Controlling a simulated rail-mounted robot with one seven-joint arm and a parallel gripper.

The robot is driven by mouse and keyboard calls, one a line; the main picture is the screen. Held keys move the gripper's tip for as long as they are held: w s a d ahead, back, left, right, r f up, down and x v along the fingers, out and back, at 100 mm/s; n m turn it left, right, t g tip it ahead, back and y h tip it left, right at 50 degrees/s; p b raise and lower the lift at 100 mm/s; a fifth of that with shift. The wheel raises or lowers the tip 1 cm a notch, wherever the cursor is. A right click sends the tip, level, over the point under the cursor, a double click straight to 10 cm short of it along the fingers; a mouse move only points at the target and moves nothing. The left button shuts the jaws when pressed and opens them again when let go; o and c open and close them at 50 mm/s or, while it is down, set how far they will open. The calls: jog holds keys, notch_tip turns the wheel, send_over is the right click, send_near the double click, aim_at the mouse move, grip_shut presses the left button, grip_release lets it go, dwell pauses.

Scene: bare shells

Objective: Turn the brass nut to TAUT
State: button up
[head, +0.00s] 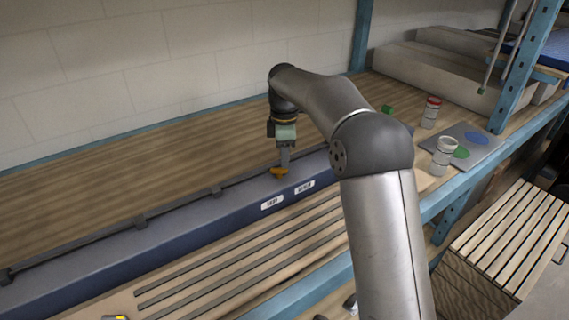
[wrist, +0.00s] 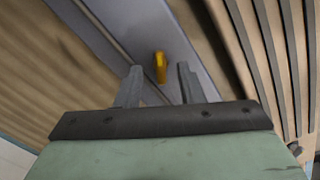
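The brass nut (head: 278,172) is a small yellow-orange piece on top of a long blue-grey beam (head: 180,222). In the wrist view the nut (wrist: 160,67) looks like a narrow upright wing, framed between and slightly ahead of my two fingertips. My gripper (head: 284,163) points down just over the nut. In the wrist view my gripper (wrist: 158,76) is open, with a visible gap on each side of the nut. Two white labels, a left one (head: 272,202) and a right one (head: 304,187), are on the beam's front face; their lettering is too small to read.
A dark strap or cable (head: 140,221) runs along the beam top through several clips. Slatted boards (head: 240,255) lie in front. At the right are a red-topped jar (head: 431,112), a white jar (head: 443,155) and a grey mat (head: 483,148). A blue shelf post (head: 525,70) stands beyond.

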aim_at(279, 173)
jog(key=shift+f, duration=1.8)
grip_shut()
